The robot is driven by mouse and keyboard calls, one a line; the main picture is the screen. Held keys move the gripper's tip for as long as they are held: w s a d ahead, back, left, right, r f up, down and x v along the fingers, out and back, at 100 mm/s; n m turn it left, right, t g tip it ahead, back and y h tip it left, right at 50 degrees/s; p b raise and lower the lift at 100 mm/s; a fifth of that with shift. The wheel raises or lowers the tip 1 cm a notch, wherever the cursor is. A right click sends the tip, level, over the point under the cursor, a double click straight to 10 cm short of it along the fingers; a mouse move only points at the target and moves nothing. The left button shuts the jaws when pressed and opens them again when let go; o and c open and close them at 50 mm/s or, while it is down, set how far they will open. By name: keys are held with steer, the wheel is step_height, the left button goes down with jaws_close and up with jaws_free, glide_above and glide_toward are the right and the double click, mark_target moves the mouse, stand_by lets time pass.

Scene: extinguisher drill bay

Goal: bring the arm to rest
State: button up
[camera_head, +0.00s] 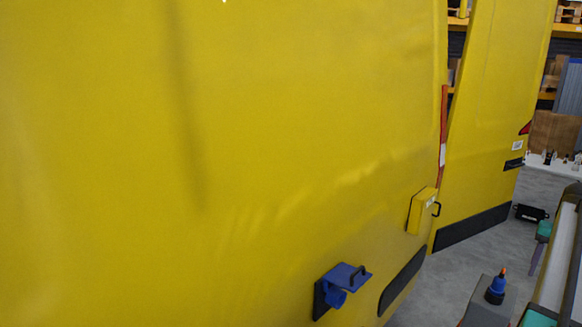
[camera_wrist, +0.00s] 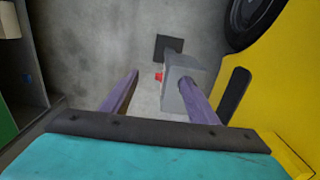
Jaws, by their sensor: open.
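My gripper (camera_wrist: 160,78) shows in the wrist view as two purple fingers in front of a teal body with a dark bar. The fingers stand apart, and nothing is visibly clamped between them. A grey block (camera_wrist: 190,76) with a small red part beside it shows partly behind the right finger; I cannot tell the distance or whether they touch. In the head view, a teal and purple part (camera_head: 543,233) at the right edge looks like part of my gripper, but its fingers are not clear there.
A large yellow panel (camera_head: 250,130) fills most of the head view. A blue bracket (camera_head: 346,276) and a yellow box (camera_head: 421,212) with a black handle project from it. A blue bottle-like item (camera_head: 495,290) with an orange tip stands low right. Grey floor (camera_head: 478,255) shows beyond.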

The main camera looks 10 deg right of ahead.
steer(key=w+a+f+n+g+y+b, duration=0.1)
steer(key=w+a+f+b, duration=0.1)
steer(key=w+a+f, duration=0.55)
steer(key=w+a+f+n+b, duration=0.1)
steer(key=w+a+f+n, duration=0.1)
steer(key=w+a+f, duration=0.55)
steer(key=s+a+f+n+g+y+b, duration=0.1)
steer(key=a+f+n+g+b, duration=0.1)
steer(key=a+f, duration=1.1)
steer(key=s+a+f+n+g+b, duration=0.1)
steer(key=s+a+f+b, duration=0.1)
steer(key=a+f, duration=1.05)
steer(key=s+a+f+n+g+b, duration=0.1)
steer(key=s+a+f, duration=0.5)
steer(key=a+f, duration=0.3)
steer(key=s+a+f+n+g+b, duration=0.1)
steer(key=s+a+f+n+b, duration=0.1)
steer(key=s+a+f, duration=0.7)
steer(key=s+a+f+n+h+b, duration=0.1)
steer(key=s+a+f, duration=0.2)
steer(key=s, duration=0.6)
steer(key=s+a+f+h+b, duration=0.1)
steer(key=s+a+f, duration=0.3)
steer(key=s+a, duration=0.3)
steer(key=shift+s+n, duration=0.4)
steer(key=shift+s, duration=0.45)
